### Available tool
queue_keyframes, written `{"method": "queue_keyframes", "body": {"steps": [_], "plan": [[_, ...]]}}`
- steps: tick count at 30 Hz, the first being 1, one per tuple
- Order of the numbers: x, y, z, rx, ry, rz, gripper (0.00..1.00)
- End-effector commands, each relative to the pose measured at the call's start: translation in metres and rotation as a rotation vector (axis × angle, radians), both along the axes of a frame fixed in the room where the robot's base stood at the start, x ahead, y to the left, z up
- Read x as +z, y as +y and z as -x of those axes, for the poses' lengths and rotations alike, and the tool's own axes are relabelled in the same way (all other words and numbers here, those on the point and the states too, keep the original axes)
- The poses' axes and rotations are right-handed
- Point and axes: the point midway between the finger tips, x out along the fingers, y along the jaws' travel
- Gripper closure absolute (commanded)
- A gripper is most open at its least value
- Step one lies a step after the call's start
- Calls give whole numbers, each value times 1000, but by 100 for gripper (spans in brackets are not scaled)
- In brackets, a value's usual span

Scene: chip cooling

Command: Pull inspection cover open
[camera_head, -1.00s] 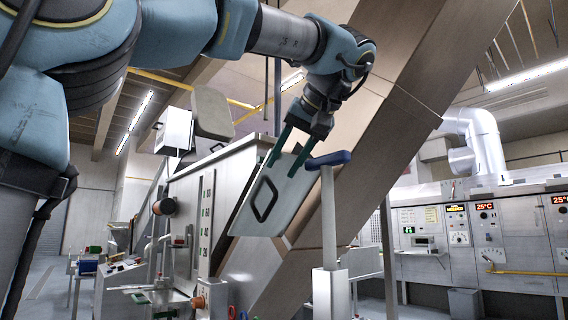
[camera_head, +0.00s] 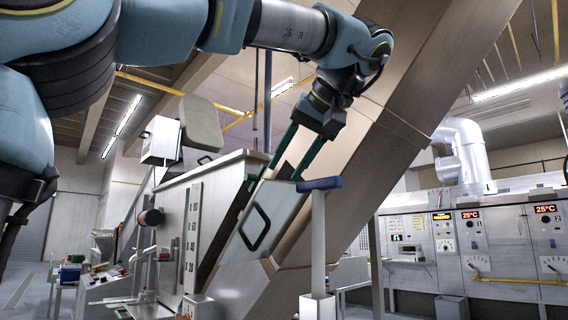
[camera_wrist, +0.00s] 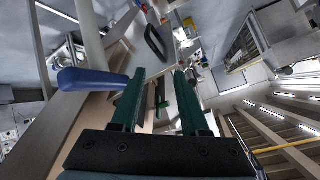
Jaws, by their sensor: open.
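In the wrist view, my gripper (camera_wrist: 159,80) has part of the plate beyond and between the fingers, and the black handle (camera_wrist: 156,42) lies farther ahead. The fingers appear empty; whether they touch the cover I cannot tell.
A post with a blue top (camera_head: 319,184) stands just right of the cover; the blue top (camera_wrist: 90,79) is close to the left finger in the wrist view. A large brown slanted duct (camera_head: 400,110) rises behind my gripper. Control cabinets (camera_head: 480,245) stand at the right.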

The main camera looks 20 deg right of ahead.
Motion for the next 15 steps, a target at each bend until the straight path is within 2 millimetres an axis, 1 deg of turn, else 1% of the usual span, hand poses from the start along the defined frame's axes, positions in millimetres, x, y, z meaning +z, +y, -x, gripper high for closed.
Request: {"method": "queue_keyframes", "body": {"steps": [1,15], "plan": [[4,-1,3,-2,1,-1,55],[22,-7,28,-1,0,-2,55]]}}
